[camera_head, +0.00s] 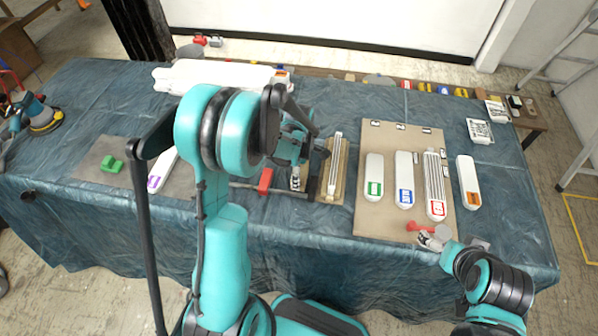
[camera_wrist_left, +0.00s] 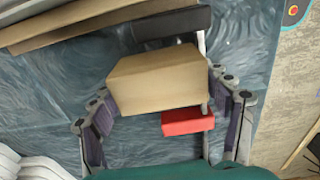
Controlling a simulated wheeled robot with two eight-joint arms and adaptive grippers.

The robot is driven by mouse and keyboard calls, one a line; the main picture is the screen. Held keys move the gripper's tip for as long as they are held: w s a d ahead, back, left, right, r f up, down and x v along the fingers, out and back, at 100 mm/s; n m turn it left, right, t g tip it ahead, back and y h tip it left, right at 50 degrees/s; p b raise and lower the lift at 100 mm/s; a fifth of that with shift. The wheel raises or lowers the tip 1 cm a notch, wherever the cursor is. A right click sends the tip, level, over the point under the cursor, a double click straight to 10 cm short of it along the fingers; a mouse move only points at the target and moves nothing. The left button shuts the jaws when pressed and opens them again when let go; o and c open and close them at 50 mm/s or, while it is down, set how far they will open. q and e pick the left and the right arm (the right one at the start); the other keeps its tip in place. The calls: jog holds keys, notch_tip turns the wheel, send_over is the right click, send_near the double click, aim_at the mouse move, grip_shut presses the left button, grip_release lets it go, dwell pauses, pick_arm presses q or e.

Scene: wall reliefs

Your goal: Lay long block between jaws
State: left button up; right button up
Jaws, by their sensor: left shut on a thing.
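The tan block (camera_wrist_left: 158,80), seen in the left wrist view, lies between the fingers of my left gripper (camera_wrist_left: 165,92), which is shut on it. Behind it a dark jaw (camera_wrist_left: 172,24) shows at the top, and a red jaw (camera_wrist_left: 188,121) at the lower right beside the bar. In the head view my left gripper (camera_head: 296,172) points down over the clamp, between its red jaw (camera_head: 265,181) and its dark jaw (camera_head: 312,189). My arm mostly hides the block there. I cannot tell whether the block touches either jaw. My right gripper (camera_head: 430,240) is near the table's front right edge; its opening is unclear.
A narrow board with a white ridged relief (camera_head: 336,165) lies just right of the clamp. A larger tan board (camera_head: 388,222) holds several labelled white pieces. A green piece (camera_head: 111,164) sits on a grey sheet at left. Bare blue cloth (camera_head: 300,230) lies in front.

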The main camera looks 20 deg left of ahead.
pick_arm(q)
jog(key=shift+f+b, duration=0.7)
jog(key=shift+f, duration=0.2)
jog(key=o, duration=1.3)
jog(key=shift+r, duration=0.15)
notch_tip(320, 180, up, 12)
jog(key=shift+f, duration=0.1)
jog(key=shift+s+d+r+m, duration=0.1)
jog(key=shift+s+r+m, duration=0.1)
jog(key=shift+r+m, duration=0.1)
jog(key=s+d+r+m+t, duration=0.1)
jog(key=s+d+m+t, duration=0.1)
jog(key=s+m, duration=0.3)
jog(key=s+d+r+m+t, duration=0.2)
jog(key=s+m, duration=0.2)
jog(key=m, duration=0.4)
jog(key=s+d+r+m+t, duration=0.2)
jog(key=s+m+t, duration=0.1)
jog(key=s+m, duration=0.2)
jog(key=shift+s+d+r+m, duration=0.1)
jog(key=shift+s+d+m, duration=0.1)
jog(key=shift+m, duration=0.4)
jog(key=shift+s+d+r+m, duration=0.1)
jog(key=shift+d+m, duration=0.05)
jog(key=shift+m, duration=0.45)
